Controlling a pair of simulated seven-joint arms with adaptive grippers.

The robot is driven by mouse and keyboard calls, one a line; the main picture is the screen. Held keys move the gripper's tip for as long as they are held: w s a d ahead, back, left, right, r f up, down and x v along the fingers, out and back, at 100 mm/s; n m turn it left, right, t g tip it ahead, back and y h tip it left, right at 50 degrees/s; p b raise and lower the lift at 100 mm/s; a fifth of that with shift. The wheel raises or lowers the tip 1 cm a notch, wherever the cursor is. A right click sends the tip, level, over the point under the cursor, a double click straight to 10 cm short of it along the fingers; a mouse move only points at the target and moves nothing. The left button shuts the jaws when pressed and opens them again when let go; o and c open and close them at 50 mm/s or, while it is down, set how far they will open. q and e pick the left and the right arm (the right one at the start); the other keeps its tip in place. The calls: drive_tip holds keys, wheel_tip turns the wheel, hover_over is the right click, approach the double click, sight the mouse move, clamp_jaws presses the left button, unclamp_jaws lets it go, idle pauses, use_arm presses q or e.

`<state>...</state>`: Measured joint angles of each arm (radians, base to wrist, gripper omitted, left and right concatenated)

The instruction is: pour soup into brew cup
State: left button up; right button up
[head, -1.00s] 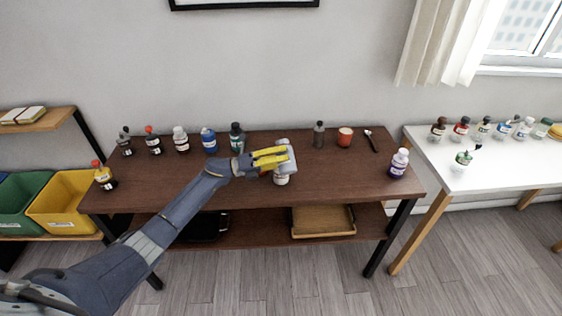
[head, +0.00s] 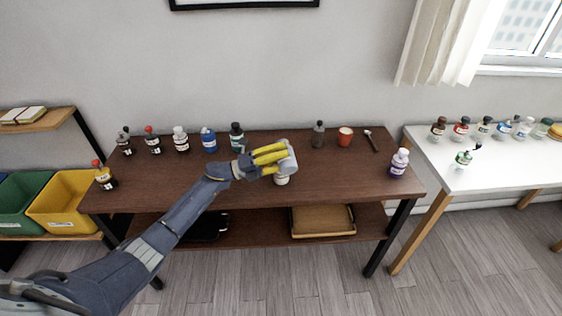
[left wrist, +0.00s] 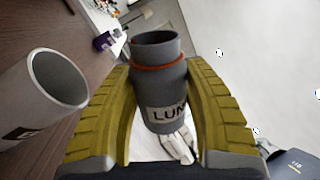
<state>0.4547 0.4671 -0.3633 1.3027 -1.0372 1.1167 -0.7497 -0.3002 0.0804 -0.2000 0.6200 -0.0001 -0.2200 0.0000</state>
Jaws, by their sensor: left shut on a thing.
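My left gripper (head: 277,158) is above the front middle of the brown table. Its yellow fingers (left wrist: 160,80) are shut on a grey canister (left wrist: 162,88) with an orange ring below its open mouth and a label reading "LUN". The canister (head: 291,154) looks tilted in the head view. A grey open cup (left wrist: 50,85) with a dark label stands on the table beside the canister in the left wrist view. In the head view this cup (head: 282,181) shows just below the canister, partly hidden by it. The contents of both are not visible. My right gripper is not in view.
A row of bottles, including a blue one (head: 209,140), stands along the table's back. A purple bottle (head: 399,162) stands at the right end. The table's front left is largely clear.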

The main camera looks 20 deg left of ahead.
use_arm(q)
drive_tip(key=shift+w+r+n+t, duration=0.1)
drive_tip(key=shift+r+n+t, duration=0.35)
drive_tip(key=shift+n, duration=0.55)
idle(0.8)
drive_tip(key=shift+w+a+f+n+t+y, duration=0.15)
drive_tip(key=shift+f+n+t, duration=0.1)
drive_tip(key=shift+n, duration=0.3)
drive_tip(key=shift+s+f+n+t+y, duration=0.1)
drive_tip(key=shift+f+n+t+y, duration=0.1)
drive_tip(key=shift+n, duration=0.35)
idle(1.2)
drive_tip(key=shift+w+r+n+t, duration=0.25)
drive_tip(key=shift+r+n, duration=0.2)
drive_tip(key=shift+n, duration=0.65)
idle(0.7)
drive_tip(key=shift+a+f+n+y, duration=0.15)
drive_tip(key=shift+n+y, duration=0.1)
drive_tip(key=shift+n, duration=0.15)
